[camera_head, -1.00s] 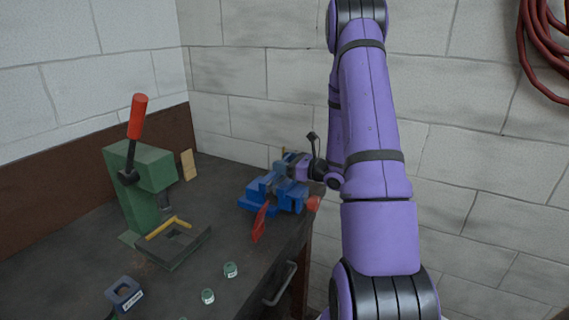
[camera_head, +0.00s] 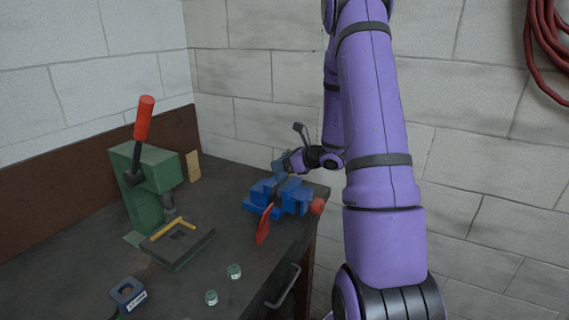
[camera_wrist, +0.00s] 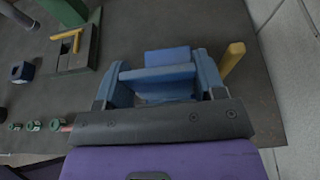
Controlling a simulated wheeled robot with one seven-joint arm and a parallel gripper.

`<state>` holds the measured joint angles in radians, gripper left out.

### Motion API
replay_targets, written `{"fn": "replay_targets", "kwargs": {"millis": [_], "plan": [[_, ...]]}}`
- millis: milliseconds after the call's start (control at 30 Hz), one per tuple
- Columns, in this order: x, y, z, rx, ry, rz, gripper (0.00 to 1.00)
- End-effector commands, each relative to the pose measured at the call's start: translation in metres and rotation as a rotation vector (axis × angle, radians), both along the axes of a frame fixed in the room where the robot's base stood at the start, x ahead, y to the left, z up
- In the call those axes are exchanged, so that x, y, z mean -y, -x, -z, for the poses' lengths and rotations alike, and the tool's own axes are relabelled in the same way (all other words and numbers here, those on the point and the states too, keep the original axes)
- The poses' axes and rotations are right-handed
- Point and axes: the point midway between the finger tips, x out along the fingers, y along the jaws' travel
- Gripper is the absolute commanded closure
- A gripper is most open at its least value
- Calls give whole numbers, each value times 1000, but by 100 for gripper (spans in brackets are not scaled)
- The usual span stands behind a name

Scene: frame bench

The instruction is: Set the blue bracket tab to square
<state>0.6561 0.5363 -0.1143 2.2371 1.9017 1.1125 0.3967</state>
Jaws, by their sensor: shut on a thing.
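The blue bracket tab (camera_wrist: 157,75) shows in the wrist view as a blue bar between my two fingers. My gripper (camera_wrist: 160,88) is shut on it. In the head view my gripper (camera_head: 286,163) is at the back of the bright blue vise (camera_head: 290,203), slightly above it, with a grey-blue piece at its tip. A further blue face (camera_wrist: 167,56) lies just beyond the bar in the wrist view. The gripper body hides the near side, so I cannot tell the tab's exact angle.
The vise has a red handle (camera_head: 264,224) and sits near the bench's right edge. A yellow piece (camera_wrist: 232,60) stands right of my fingers. A green press (camera_head: 150,185), a tray (camera_head: 190,250), a dark blue block (camera_head: 127,295) and green-sided caps (camera_head: 234,271) occupy the left and front.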

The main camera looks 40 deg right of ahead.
Motion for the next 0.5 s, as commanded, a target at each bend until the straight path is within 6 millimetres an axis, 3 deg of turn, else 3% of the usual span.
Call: {"fn": "replay_targets", "kwargs": {"millis": [200,233,300,333,500], "plan": [[0,1,1,-2,-1,2,79],[0,1,1,-2,-1,2,34],[0,1,1,-2,0,1,18],[0,1,1,-2,0,1,12],[0,1,1,0,-1,1,11]]}}
